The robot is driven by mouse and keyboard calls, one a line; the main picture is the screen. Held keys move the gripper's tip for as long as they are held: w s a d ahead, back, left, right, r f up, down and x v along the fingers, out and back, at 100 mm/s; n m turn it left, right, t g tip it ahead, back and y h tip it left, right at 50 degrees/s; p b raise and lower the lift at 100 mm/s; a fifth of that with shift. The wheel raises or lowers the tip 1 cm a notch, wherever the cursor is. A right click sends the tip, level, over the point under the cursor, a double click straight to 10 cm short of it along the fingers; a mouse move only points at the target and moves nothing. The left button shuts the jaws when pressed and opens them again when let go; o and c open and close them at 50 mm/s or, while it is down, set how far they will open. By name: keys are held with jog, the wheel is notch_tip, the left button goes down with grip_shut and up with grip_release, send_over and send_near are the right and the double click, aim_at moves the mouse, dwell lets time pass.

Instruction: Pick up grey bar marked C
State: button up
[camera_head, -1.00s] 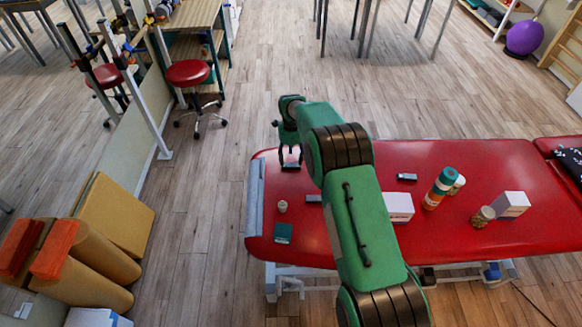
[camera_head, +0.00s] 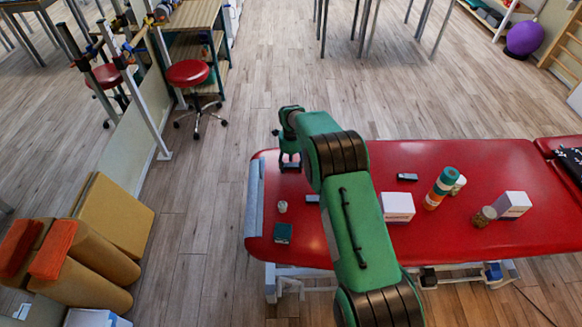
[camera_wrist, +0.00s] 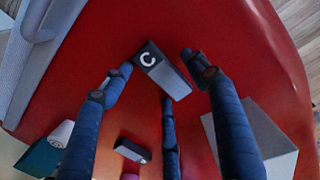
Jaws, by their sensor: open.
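The grey bar marked C (camera_wrist: 172,78) lies on the red treatment table (camera_head: 470,165), its dark end with a white C toward the upper left in the wrist view. My gripper (camera_wrist: 157,72) is open above it, with one finger to the bar's left, one to its right and a third below it in the picture. No finger visibly grips the bar. In the head view my gripper (camera_head: 290,163) is low over the table's left part and largely hides the bar.
Another grey bar (camera_wrist: 132,150), a small white jar (camera_head: 282,207) and a dark teal box (camera_head: 283,233) lie nearby. A grey towel (camera_head: 254,200) covers the left edge.

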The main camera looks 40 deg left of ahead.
aim_at(291, 166)
jog(key=shift+c, duration=0.6)
jog(key=c, duration=1.1)
jog(key=shift+r, duration=0.15)
jog(key=shift+c, duration=0.2)
jog(key=shift+r+p, duration=0.3)
jog(key=shift+r, duration=1.15)
jog(key=shift+d+r, duration=0.1)
jog(key=shift+r, duration=0.15)
jog(key=s+d, duration=0.3)
jog(key=d, duration=0.1)
jog(key=s+d+r+p, duration=0.1)
jog(key=s+d, duration=0.2)
jog(key=d, duration=0.1)
jog(key=s+d, duration=0.3)
jog(key=d, duration=0.1)
jog(key=shift+s+d+r+p, duration=0.15)
jog(key=shift+s+d+p, duration=0.1)
jog(key=shift+d+p, duration=0.1)
